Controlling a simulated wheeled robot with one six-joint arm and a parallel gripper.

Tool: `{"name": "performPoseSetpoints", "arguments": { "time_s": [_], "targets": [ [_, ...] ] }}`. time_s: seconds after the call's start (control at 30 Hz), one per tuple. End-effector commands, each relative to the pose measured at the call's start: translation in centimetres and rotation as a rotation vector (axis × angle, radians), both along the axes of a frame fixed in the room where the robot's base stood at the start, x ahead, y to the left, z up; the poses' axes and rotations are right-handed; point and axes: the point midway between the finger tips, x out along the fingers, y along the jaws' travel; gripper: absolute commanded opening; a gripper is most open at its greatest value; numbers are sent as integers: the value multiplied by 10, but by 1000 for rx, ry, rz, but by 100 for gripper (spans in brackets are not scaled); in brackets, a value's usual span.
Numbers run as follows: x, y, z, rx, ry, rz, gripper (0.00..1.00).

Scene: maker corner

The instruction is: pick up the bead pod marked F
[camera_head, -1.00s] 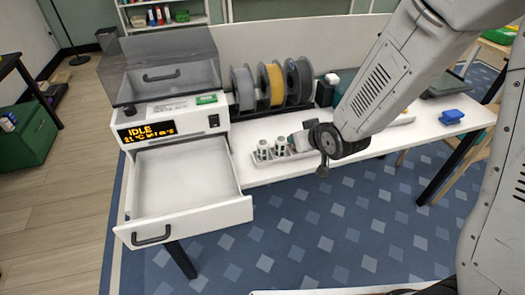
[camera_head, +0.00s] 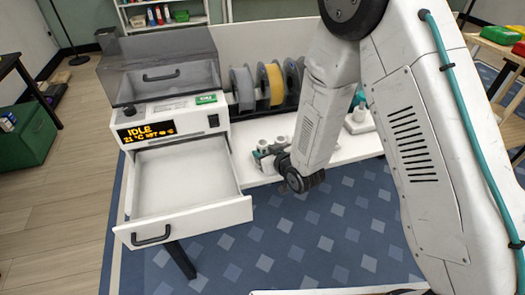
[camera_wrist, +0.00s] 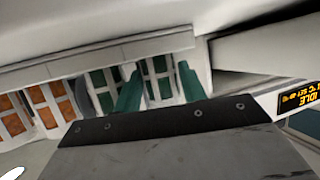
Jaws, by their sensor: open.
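My gripper (camera_head: 264,153) is low at the front of the white table, its teal fingers by the pod rack. In the wrist view the two teal fingers (camera_wrist: 157,76) are apart, with a white body with green panels (camera_wrist: 159,68) between and behind them. Another white body with orange panels (camera_wrist: 38,104) is at the left. These look like bead pods, but no letter F is readable. In the head view small white pod tops (camera_head: 282,141) show just behind my gripper, and my wrist hides much of the rack. I cannot tell whether the fingers touch a pod.
A white machine with an IDLE display (camera_head: 147,131) stands left of my gripper, its drawer (camera_head: 185,182) pulled open and empty. Filament spools (camera_head: 270,84) stand behind the pods. My arm covers much of the right side of the table. The patterned floor in front is clear.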

Motion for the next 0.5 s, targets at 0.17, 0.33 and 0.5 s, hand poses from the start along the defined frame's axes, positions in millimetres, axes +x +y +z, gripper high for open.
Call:
{"name": "performPoseSetpoints", "arguments": {
  "time_s": [0.17, 0.33, 0.5],
  "targets": [
    [12, 7, -6, -1, 1, 0, 41],
    [13, 8, -6, -1, 1, -1, 41],
    [13, 7, -6, 0, 0, -1, 12]
  ]
}}
